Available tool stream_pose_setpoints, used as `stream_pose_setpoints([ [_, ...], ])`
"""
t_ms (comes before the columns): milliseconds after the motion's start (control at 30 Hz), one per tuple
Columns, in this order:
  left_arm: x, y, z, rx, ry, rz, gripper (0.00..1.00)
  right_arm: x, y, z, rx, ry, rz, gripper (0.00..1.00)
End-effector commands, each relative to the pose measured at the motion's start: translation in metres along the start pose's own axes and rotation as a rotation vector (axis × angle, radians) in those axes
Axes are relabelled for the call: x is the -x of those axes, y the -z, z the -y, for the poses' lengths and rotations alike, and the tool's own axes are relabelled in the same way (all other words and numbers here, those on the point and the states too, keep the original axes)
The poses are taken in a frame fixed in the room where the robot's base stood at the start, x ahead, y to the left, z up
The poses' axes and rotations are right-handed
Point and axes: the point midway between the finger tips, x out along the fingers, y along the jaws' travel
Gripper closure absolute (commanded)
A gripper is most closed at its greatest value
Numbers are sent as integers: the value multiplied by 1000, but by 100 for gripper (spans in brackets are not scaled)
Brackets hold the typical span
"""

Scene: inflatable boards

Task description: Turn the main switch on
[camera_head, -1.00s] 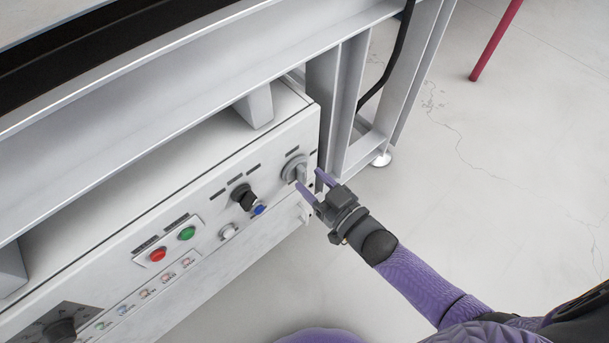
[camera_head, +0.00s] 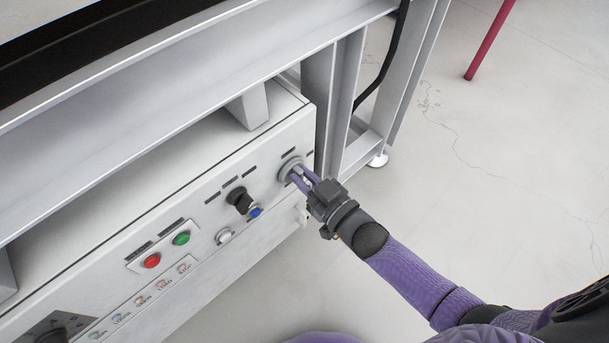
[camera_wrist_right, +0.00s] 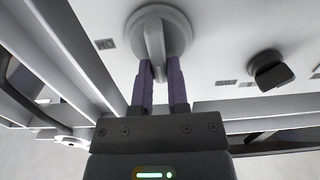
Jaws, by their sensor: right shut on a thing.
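The main switch (camera_head: 287,168) is a round grey rotary knob with a raised handle bar, at the right end of the white control panel. It also shows at the top of the right wrist view (camera_wrist_right: 157,32). My right gripper (camera_head: 300,181) has its two purple fingers around the lower part of the handle bar, one on each side, and is shut on it. In the right wrist view the fingertips (camera_wrist_right: 159,66) flank the bar, which looks upright there. My left gripper is not in view.
Left of the switch are a black knob (camera_head: 239,198), a blue button (camera_head: 256,212), a green button (camera_head: 181,238) and a red button (camera_head: 152,261). A grey metal frame (camera_head: 345,100) stands behind and right of the panel.

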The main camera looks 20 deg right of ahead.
Motion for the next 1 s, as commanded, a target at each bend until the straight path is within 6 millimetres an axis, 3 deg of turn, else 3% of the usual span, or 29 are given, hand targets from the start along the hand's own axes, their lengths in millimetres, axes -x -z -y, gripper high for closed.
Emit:
stream_pose_setpoints([
  [367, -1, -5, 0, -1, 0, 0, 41, 0, 0, -1, -97, 1, 0, 100],
  [1000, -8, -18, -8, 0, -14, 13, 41, 0, -4, -9, -676, 0, 2, 100],
])
